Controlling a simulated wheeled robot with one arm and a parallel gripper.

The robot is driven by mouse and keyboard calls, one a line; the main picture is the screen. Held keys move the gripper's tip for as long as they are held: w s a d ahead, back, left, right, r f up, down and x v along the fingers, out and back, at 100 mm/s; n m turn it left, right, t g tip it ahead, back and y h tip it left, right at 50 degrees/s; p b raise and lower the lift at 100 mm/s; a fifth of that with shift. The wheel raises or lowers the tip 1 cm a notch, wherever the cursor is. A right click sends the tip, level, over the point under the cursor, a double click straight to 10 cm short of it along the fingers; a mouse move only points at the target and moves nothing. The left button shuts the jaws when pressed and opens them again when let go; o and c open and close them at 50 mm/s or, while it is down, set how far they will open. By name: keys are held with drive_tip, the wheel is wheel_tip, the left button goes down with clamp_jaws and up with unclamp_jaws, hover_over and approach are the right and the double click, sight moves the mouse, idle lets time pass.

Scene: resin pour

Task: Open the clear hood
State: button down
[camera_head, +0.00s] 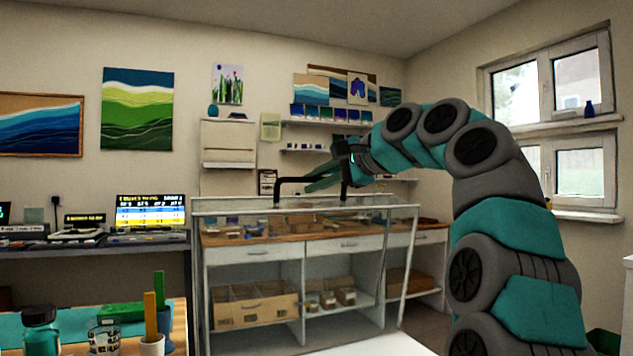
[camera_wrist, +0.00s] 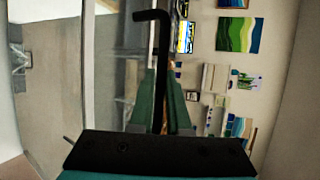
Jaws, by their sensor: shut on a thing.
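The panes are hard to make out, so I cannot tell how far the hood is open.
Behind the panes, a wooden bench top (camera_head: 345,245) carries small items, with cardboard boxes (camera_head: 255,305) on shelves below. A near table at left holds a dark green bottle (camera_head: 40,330) and cups. A lit monitor (camera_head: 150,214) stands on the left desk. Windows are at right.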

drive_tip(key=c, duration=0.9)
unclamp_jaws()
drive_tip(key=shift+s+d, duration=0.1)
drive_tip(key=v, duration=0.7)
drive_tip(key=shift+s+d+r, duration=0.15)
drive_tip(key=shift+s+d, duration=0.05)
drive_tip(key=shift+d, duration=0.05)
drive_tip(key=shift+s, duration=0.1)
